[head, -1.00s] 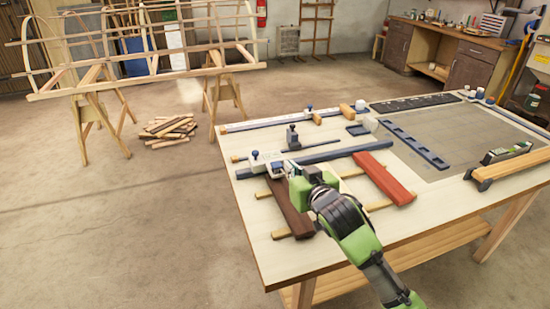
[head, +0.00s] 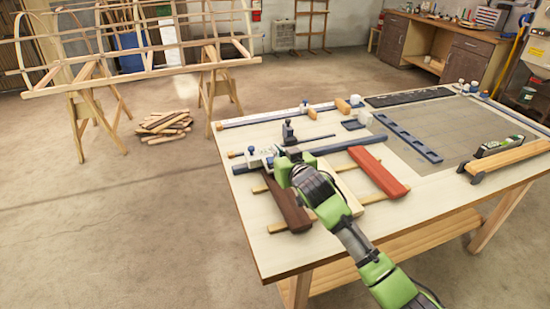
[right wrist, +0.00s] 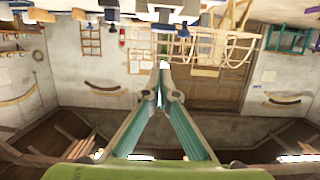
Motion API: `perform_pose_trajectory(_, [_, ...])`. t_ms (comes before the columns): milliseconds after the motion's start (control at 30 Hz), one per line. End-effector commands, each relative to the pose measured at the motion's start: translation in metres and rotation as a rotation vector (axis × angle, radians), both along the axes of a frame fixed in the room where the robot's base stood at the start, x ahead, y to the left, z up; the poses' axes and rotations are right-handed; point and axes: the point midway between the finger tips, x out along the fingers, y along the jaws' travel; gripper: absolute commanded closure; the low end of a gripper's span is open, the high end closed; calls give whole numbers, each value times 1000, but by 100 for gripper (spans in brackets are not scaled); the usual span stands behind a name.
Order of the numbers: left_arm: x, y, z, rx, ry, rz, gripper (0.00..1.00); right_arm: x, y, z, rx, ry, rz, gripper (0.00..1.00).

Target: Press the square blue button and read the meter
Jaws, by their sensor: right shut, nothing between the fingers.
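My right gripper (head: 291,158) is over the near left part of the workbench, beside a small white and blue device (head: 262,158). Its wrist hides part of what lies there in the head view. In the right wrist view its two fingers (right wrist: 163,68) meet at the tips, shut and empty. Their tips point toward pale and blue parts (right wrist: 166,14) at the top edge of that view. I cannot make out a square blue button or a meter reading. I cannot tell whether the fingertips touch anything. My left gripper is not in view.
The workbench (head: 262,232) carries a dark brown board (head: 288,207), a red board (head: 381,172), a blue-grey bar (head: 352,143) and an upright dark clamp part (head: 289,131). A level-like tool (head: 500,147) lies at right. The bench's near left corner is clear.

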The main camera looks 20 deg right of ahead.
Motion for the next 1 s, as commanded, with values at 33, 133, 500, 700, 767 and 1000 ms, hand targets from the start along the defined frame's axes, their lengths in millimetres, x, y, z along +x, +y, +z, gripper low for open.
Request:
perform_pose_trajectory(33, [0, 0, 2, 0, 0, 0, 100, 8, 0, -1, 0, 1, -1, 100])
perform_pose_trajectory(133, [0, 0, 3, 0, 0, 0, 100, 21, 1, -4, 0, 1, -1, 100])
perform_pose_trajectory(500, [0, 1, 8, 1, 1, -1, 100, 19, 1, -45, 0, 2, 0, 100])
perform_pose_trajectory(700, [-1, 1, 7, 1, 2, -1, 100, 19, 1, -46, 0, 1, 1, 100])
perform_pose_trajectory(767, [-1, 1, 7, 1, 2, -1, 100, 19, 1, -45, 0, 1, 1, 100])
perform_pose_trajectory(1000, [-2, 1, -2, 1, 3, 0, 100, 18, 2, -65, 3, 2, 0, 100])
